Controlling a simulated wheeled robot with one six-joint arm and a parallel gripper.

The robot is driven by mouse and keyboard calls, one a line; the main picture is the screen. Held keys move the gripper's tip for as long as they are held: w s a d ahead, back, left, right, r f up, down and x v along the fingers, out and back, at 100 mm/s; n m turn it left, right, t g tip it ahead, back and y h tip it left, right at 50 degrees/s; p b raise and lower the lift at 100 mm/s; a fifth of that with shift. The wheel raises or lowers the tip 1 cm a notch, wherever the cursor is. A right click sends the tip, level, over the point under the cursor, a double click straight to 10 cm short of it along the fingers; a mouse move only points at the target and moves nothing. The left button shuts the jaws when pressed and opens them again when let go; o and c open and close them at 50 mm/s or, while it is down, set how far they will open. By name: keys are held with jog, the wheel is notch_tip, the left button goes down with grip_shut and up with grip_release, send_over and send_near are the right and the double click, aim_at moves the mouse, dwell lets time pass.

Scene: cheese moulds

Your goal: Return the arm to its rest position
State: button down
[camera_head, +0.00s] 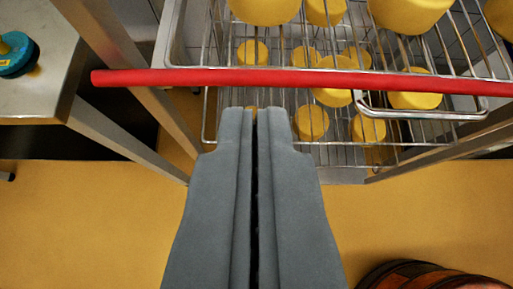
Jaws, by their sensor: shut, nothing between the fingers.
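My gripper (254,112) points away from the camera into the middle of the view. Its two grey fingers lie side by side with only a thin dark line between them. It is shut and holds nothing. The fingertips show just below a red bar (300,80) and in front of a wire rack (440,140); how far they are from it I cannot tell.
Yellow cheeses (408,12) sit on the rack's wire shelves. A steel table (40,85) with a blue-green round object (15,55) stands at upper left. A brown wooden round thing (430,278) is at lower right. The yellow floor (90,230) is clear at lower left.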

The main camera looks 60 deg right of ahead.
jog(key=s+r+n+t+y, duration=0.2)
jog(key=s+n+t+y, duration=0.1)
jog(key=s, duration=1.3)
jog(key=s+d+r+n+t+y, duration=0.1)
jog(key=s+r+n+t+y, duration=0.1)
jog(key=s, duration=1.4)
jog(key=s+d+r+n+t+y, duration=0.1)
jog(key=s+n+t+y, duration=0.3)
jog(key=s, duration=1.1)
jog(key=shift+s+r+n+t, duration=0.4)
jog(key=shift+r+n+t, duration=0.25)
jog(key=shift+t, duration=0.15)
